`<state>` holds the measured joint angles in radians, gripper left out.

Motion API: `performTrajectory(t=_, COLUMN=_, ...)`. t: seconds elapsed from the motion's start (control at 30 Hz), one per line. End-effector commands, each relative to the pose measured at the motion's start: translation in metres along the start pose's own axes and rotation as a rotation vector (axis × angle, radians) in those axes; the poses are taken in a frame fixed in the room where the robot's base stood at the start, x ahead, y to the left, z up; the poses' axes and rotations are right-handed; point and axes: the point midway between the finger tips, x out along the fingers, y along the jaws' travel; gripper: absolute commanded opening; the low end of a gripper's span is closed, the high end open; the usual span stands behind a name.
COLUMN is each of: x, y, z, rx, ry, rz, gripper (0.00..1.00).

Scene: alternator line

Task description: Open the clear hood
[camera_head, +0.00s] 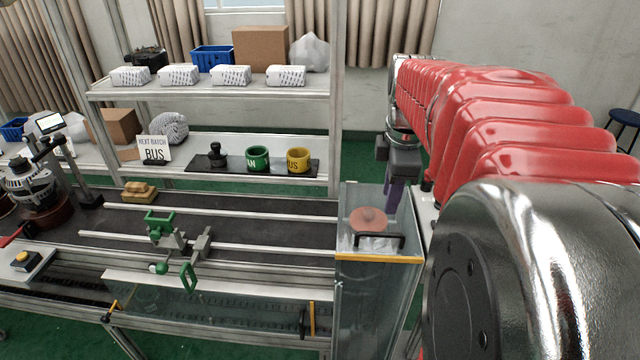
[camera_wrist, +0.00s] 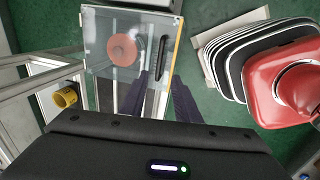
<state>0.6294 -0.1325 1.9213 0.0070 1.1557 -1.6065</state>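The clear hood (camera_head: 352,205) is a see-through box with a yellow strip along its front top edge; its top lies flat and looks closed. A black bar handle (camera_head: 380,241) is on its top near that edge. A copper-coloured round part (camera_head: 369,220) shows through the clear top. My gripper (camera_head: 391,207), with dark purple fingers, points down above the hood's far right side. In the wrist view, the hood (camera_wrist: 100,35) and the handle (camera_wrist: 161,62) lie ahead of my gripper (camera_wrist: 160,76). Its fingers are apart with nothing between them; the fingertips appear close to the handle's near end.
A conveyor bench with rails (camera_head: 270,208) and a green fixture (camera_head: 160,228) stands left of the hood. A shelf post (camera_head: 337,100) rises close behind the hood. Green cup (camera_head: 257,158) and yellow cup (camera_head: 298,159) sit on the lower shelf. My red arm fills the right.

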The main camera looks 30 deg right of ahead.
Motion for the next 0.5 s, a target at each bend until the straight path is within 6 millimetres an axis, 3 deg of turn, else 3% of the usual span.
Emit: performTrajectory(t=0.5, x=0.077, y=-0.002, z=0.000, rx=0.000, ry=0.000, rz=-0.005, gripper=0.29)
